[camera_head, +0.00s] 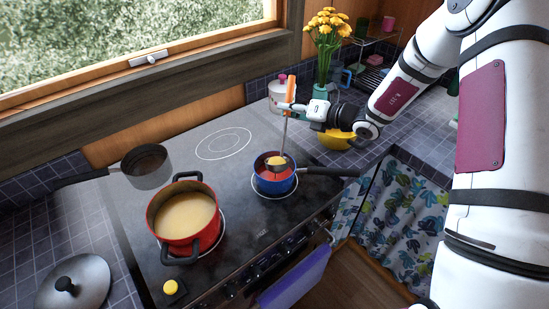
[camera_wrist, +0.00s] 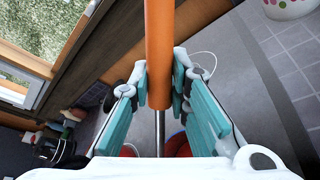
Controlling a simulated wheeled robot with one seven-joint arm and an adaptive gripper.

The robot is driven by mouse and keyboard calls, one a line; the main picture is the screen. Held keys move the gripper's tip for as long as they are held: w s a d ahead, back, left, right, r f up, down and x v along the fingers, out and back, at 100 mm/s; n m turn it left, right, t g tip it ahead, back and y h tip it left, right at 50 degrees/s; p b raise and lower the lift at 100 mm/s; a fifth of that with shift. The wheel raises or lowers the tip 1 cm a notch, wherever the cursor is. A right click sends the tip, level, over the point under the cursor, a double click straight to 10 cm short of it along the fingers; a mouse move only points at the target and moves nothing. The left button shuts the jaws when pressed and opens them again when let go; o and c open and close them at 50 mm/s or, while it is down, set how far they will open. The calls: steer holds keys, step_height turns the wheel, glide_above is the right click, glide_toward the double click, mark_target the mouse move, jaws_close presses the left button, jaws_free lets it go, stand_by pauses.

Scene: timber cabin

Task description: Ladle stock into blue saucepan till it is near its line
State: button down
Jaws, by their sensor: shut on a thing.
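The blue saucepan (camera_head: 262,188) stands on the front right of the hob, its dark handle pointing right. Its inside looks red; I cannot make out a fill line or the level. My gripper (camera_head: 291,107) is shut on the orange handle of the ladle (camera_head: 291,90). In the wrist view the teal fingers (camera_wrist: 160,88) clasp the orange handle (camera_wrist: 160,45) from both sides. The ladle hangs down over the saucepan, and its bowl, with yellow stock in it, is at the saucepan's mouth. The red pot (camera_head: 178,238) at the front left holds pale yellow stock.
A grey pan (camera_head: 150,178) stands behind the red pot. A flower vase (camera_head: 322,75) and a yellow bowl (camera_head: 336,141) stand near my gripper. The back right burner (camera_head: 223,143) is empty.

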steer(key=shift+m+g+h, duration=0.3)
steer(key=shift+m+g, duration=0.4)
steer(key=shift+g, duration=0.1)
steer(key=shift+w+a+f+b, duration=0.1)
steer(key=shift+w+f+b, duration=0.25)
steer(key=shift+w+b, duration=0.25)
steer(key=shift+w+d+f+b, duration=0.1)
steer(key=shift+w+f+b, duration=0.35)
steer(key=shift+w, duration=0.3)
steer(key=shift+w+a+f+b, duration=0.1)
steer(key=shift+w+f+b, duration=0.2)
steer(key=shift+w+b, duration=0.35)
stand_by(0.4)
steer(key=shift+w+f+m+g+h+b, duration=0.15)
steer(key=shift+w+f+m+g+b, duration=0.1)
steer(key=shift+w+f+g+b, duration=0.25)
steer(key=shift+w+f+m+g+h+b, duration=0.15)
steer(key=shift+w+f+m+g+b, duration=0.2)
steer(key=shift+f, duration=0.25)
stand_by(1.5)
